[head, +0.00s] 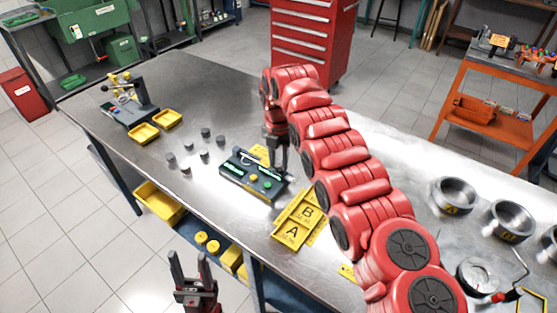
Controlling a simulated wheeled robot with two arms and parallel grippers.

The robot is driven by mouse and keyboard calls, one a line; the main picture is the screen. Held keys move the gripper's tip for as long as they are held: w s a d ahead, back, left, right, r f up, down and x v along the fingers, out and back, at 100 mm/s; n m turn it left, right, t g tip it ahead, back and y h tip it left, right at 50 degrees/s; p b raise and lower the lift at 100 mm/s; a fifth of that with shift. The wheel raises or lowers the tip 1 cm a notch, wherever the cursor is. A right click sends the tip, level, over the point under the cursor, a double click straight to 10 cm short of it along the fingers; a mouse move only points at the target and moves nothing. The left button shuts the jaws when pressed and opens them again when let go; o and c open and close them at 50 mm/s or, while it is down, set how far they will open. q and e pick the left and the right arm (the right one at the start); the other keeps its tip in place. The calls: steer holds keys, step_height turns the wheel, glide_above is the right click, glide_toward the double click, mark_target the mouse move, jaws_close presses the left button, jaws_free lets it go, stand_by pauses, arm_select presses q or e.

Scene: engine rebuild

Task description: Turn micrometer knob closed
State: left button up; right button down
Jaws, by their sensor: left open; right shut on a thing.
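The micrometer (245,158), with a pale curved frame, lies at the back of a dark base block (236,181) with green and yellow round buttons, mid-table. My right gripper (279,165) reaches down from above at the right end of the micrometer. It is shut on what appears to be the micrometer knob, which the fingers hide. I cannot tell how far the knob is turned. My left gripper (190,268) is open and empty, fingers up, in front of the table's near edge.
Several small grey cylinders (205,133) stand left of the block. Yellow trays marked A and B (300,219) lie to its right. Yellow bins (143,133) and a gauge stand (128,105) are at the far left. Metal rings (455,195) stand at the right.

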mark_target(278, 164)
stand_by(0.5)
steer(key=c, duration=0.5)
jaws_free()
steer(key=shift+c, duration=0.2)
steer(key=shift+r, duration=0.1)
steer(key=shift+r, duration=0.25)
step_height(278, 164, up, 5)
steer(key=shift+a+r+p, duration=0.1)
steer(key=shift+r+p, duration=0.05)
steer(key=shift+p, duration=0.6)
step_height(278, 164, up, 12)
steer(key=p, duration=1.1)
steer(key=shift+f, duration=0.25)
